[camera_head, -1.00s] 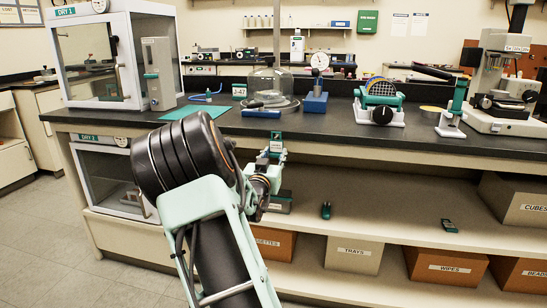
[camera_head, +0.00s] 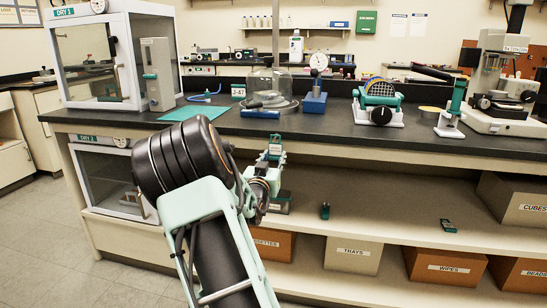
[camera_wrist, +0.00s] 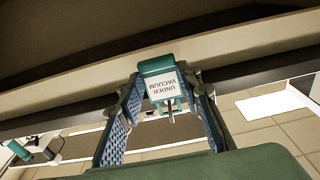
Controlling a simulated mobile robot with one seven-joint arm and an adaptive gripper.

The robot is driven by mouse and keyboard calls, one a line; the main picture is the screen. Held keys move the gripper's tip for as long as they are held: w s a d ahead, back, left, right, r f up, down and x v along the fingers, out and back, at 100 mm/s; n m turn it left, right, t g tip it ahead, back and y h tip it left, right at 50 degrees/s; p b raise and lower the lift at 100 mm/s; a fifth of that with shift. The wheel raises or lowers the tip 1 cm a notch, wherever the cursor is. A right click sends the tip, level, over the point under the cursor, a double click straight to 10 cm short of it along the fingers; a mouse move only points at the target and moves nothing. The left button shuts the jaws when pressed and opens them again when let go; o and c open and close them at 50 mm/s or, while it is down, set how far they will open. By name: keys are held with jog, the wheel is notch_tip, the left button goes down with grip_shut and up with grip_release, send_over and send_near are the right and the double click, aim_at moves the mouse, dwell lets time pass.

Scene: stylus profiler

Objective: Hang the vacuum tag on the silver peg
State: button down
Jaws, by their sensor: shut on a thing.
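The vacuum tag (camera_wrist: 162,86), a white label reading "UNDER VACUUM" with a green top, is held between the blue-padded fingers of my gripper (camera_wrist: 162,98). It appears upside down in the wrist view. In the head view my gripper (camera_head: 271,160) and the tag (camera_head: 275,148) are in front of the bench's front edge, below the worktop and away from the glass bell jar (camera_head: 268,84). A thin metal piece (camera_wrist: 169,106) shows just below the label in the wrist view; I cannot tell what it belongs to. I cannot make out the silver peg for certain.
The dark worktop (camera_head: 330,122) overhangs a pale lower shelf (camera_head: 385,207). A small label marked 3-47 (camera_head: 238,91) and a blue-based gauge (camera_head: 314,98) stand near the bell jar. A glass-fronted cabinet (camera_head: 100,62) stands at left. Open floor lies at lower left.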

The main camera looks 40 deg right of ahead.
jog(key=c, duration=1.3)
grip_release()
jog(key=shift+c, duration=0.4)
jog(key=v, duration=0.8)
jog(key=shift+s, duration=0.1)
jog(key=v, duration=1.2)
